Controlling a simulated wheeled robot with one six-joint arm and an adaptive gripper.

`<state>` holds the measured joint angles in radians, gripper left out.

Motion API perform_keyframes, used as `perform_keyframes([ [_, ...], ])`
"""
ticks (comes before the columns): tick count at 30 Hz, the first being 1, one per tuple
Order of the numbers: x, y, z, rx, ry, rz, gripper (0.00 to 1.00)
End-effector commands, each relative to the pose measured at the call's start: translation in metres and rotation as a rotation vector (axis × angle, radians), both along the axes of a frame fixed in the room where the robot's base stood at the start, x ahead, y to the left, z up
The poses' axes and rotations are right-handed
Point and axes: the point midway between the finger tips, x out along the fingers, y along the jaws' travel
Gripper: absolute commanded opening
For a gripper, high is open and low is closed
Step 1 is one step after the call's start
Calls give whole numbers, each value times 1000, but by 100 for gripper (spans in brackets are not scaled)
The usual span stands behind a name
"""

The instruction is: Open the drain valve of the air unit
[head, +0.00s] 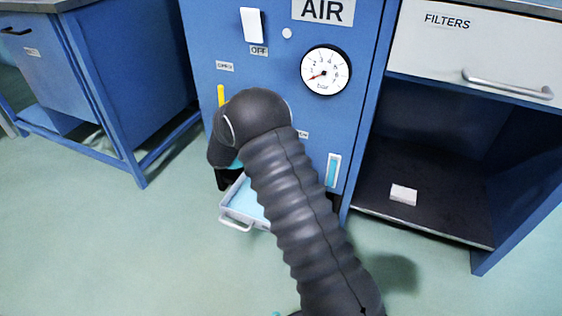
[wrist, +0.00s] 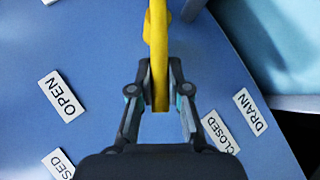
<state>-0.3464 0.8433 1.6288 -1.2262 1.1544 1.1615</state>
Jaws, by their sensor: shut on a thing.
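In the wrist view, a yellow lever (wrist: 159,50) runs down from the top edge between the two fingers of my gripper (wrist: 159,75). The fingers are shut on it. A label DRAIN (wrist: 250,112) and a label CLOSED (wrist: 221,132) lie to its right, and a label OPEN (wrist: 62,97) to its left. In the head view, the blue air unit (head: 200,40) stands in front of me. My wrist hides my fingers there. An upright yellow handle (head: 221,95) shows above my wrist; I cannot tell whether it is the same lever.
The pressure gauge (head: 325,71) needle points lower left. A white switch (head: 251,24) sits above an OFF label (head: 258,50). A grey tray (head: 237,216) with a light blue inside is low under my arm. An open cabinet (head: 440,140) stands right, a blue bench (head: 100,70) left.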

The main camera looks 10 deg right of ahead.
Motion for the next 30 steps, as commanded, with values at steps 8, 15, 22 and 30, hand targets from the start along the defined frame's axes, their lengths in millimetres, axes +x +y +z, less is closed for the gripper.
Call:
perform_keyframes([
  [8, -3, -2, -3, -1, 8, -7, 42],
  [15, -3, 0, 0, 0, 4, -7, 42],
  [22, -12, 27, 17, 0, 4, -4, 42],
  [30, -29, 70, 43, 0, 6, -5, 42],
])
